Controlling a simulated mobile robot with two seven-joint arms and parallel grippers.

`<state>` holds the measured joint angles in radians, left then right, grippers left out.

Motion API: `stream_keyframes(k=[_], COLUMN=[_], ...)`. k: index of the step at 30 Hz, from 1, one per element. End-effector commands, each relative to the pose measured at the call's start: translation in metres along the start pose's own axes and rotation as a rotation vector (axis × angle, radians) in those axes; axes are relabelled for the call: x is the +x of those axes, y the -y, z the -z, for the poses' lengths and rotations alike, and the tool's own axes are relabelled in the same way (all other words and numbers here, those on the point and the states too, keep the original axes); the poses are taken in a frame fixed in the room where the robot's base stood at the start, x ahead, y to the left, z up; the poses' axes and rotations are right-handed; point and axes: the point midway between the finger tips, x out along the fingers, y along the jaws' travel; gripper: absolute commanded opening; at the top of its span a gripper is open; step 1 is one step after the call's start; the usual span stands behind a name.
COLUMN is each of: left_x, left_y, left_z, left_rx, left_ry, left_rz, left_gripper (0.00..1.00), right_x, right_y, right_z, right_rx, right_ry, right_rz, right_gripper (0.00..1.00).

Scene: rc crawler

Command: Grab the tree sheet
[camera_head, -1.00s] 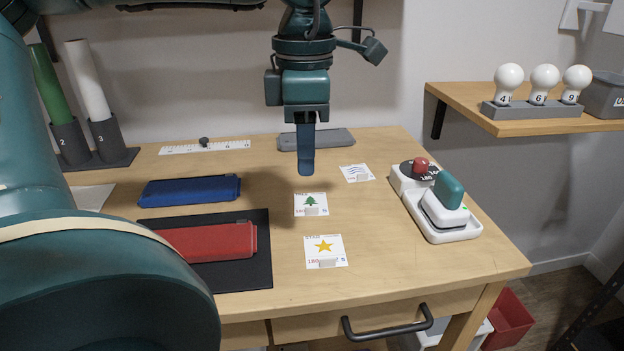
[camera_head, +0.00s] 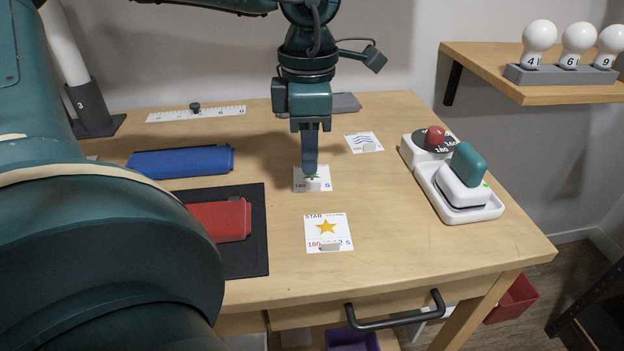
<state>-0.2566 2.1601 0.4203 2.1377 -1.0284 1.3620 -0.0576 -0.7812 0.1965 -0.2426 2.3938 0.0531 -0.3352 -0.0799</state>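The tree sheet (camera_head: 324,178) is a small white card with a green tree print and a pale tab at its front edge. It lies flat mid-table. My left gripper (camera_head: 311,173) points straight down over it, its fingertips at or just above the tab. The finger covers most of the tree print. The fingers line up one behind the other, so the gap between them is hidden, and I cannot tell if they touch the tab. My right gripper is out of view.
The star sheet (camera_head: 328,238) lies in front and the wave sheet (camera_head: 365,143) behind right. A white device (camera_head: 468,208) with a teal handle stands right. A blue case (camera_head: 180,162) and a red case (camera_head: 220,219) on a black mat (camera_head: 254,264) lie left.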

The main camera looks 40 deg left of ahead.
Motion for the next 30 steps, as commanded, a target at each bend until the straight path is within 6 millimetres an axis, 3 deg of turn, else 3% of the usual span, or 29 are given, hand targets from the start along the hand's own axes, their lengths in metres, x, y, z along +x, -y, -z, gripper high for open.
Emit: stream_keyframes(k=[9, 19, 30], left_x=[0.044, 0.049, 0.049], left_y=[0.002, 0.001, 0.001], left_z=[-0.006, -0.006, -0.006], left_rx=[0.001, 0.0, 0.0], left_ry=[-0.001, 0.001, 0.001], left_rz=[0.003, 0.0, 0.0], left_gripper=[0.28, 0.27, 0.0], right_x=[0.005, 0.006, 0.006], right_y=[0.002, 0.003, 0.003], right_z=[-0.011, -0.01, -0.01], right_rx=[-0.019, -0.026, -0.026], right_ry=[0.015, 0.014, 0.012], right_rz=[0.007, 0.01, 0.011], right_gripper=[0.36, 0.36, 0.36])
